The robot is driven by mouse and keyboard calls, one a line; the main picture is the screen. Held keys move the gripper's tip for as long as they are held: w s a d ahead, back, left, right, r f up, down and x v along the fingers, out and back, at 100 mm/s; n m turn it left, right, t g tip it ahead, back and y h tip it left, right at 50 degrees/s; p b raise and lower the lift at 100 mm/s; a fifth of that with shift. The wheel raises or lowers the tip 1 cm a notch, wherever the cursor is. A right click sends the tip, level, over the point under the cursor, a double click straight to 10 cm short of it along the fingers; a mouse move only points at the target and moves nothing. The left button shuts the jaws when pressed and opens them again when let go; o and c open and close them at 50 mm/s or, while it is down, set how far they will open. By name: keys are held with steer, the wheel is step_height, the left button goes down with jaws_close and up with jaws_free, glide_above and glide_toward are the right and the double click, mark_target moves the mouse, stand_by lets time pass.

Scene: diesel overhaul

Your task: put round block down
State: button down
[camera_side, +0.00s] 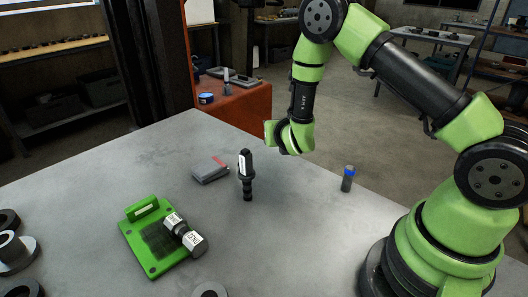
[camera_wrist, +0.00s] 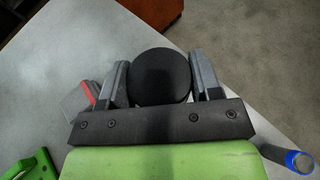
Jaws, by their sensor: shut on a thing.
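The round block (camera_wrist: 160,76) shows in the wrist view as a dark disc between the two grey jaws. My gripper (camera_wrist: 160,80) is shut on it, with one jaw against each side. The block's underside is hidden, and I cannot tell its distance from the table.
A blue-banded cylinder (camera_side: 347,179) is to the right. A green fixture (camera_side: 140,238) carries a metal part (camera_side: 184,233). Black rings (camera_side: 17,252) are at left.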

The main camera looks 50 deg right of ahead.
steer(key=w+a+r+n+t+y, duration=0.1)
steer(key=w+r+n+t+y, duration=0.15)
steer(key=w+n+y, duration=0.85)
steer(key=shift+d+f+n+y, duration=0.25)
steer(key=shift+d+f+y, duration=0.15)
steer(key=shift+f, duration=1.55)
steer(key=shift+d+f+n+y, duration=0.3)
steer(key=shift+f+y, duration=0.25)
steer(key=shift+f, duration=1.45)
steer(key=shift+d+f+n+y, duration=0.3)
steer(key=shift+f+y, duration=0.15)
steer(key=shift+f, duration=1.5)
steer(key=shift+f, duration=0.1)
steer(key=shift+c, duration=1.6)
jaws_free()
steer(key=shift+f+g, duration=0.15)
steer(key=shift+g, duration=0.1)
